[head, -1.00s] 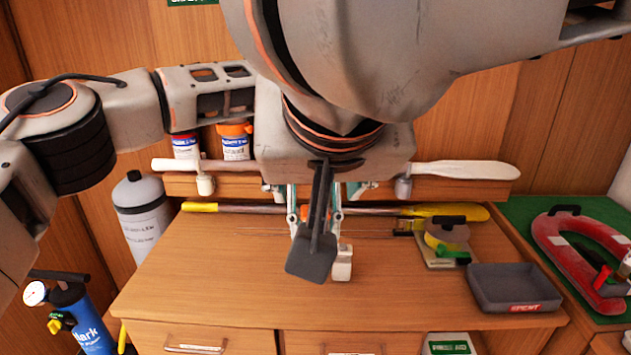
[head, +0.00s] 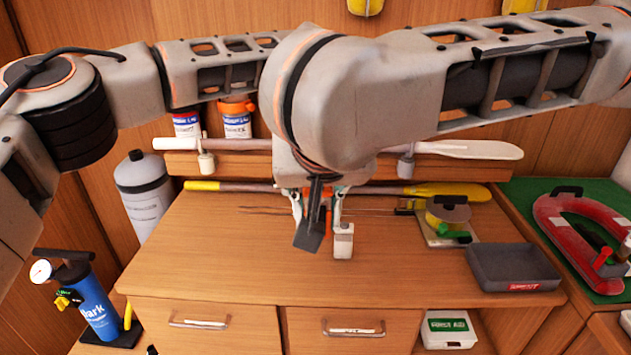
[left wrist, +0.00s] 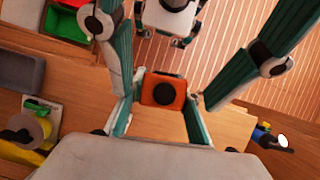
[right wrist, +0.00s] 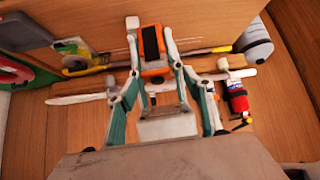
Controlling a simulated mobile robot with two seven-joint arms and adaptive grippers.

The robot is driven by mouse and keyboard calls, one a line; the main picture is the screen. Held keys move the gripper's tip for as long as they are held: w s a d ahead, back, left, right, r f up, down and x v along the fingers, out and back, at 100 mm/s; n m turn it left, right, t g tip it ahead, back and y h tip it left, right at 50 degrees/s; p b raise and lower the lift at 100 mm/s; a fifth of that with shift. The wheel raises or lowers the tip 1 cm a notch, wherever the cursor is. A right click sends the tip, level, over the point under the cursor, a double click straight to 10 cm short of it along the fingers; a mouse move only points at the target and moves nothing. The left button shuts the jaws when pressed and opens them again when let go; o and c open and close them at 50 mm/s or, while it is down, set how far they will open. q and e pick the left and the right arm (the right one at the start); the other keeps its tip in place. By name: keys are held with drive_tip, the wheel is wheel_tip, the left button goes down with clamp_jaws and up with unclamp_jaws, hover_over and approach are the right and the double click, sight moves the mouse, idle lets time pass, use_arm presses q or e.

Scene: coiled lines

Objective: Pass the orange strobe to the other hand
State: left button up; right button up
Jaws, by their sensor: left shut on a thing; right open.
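The orange strobe (left wrist: 163,90) shows in the left wrist view as a small orange block with a round black part. My left gripper (left wrist: 163,104) is shut on it. The strobe (right wrist: 152,50) also shows in the right wrist view, with a dark panel, around the tips of my right gripper (right wrist: 154,62). That gripper is open, with its fingers on either side of the strobe; I cannot tell whether they touch it. In the head view my right wrist hides most of the strobe and my left gripper.
Below the hands is a wooden bench top (head: 220,265). A grey tray (head: 513,268) and a line reel (head: 448,215) are on its right. Behind, a shelf ledge (head: 230,165) carries paddles and bottles. A grey cylinder (head: 143,195) and blue pump (head: 92,300) stand left.

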drive_tip(key=c, duration=1.2)
use_arm(q)
drive_tip(key=o, duration=1.2)
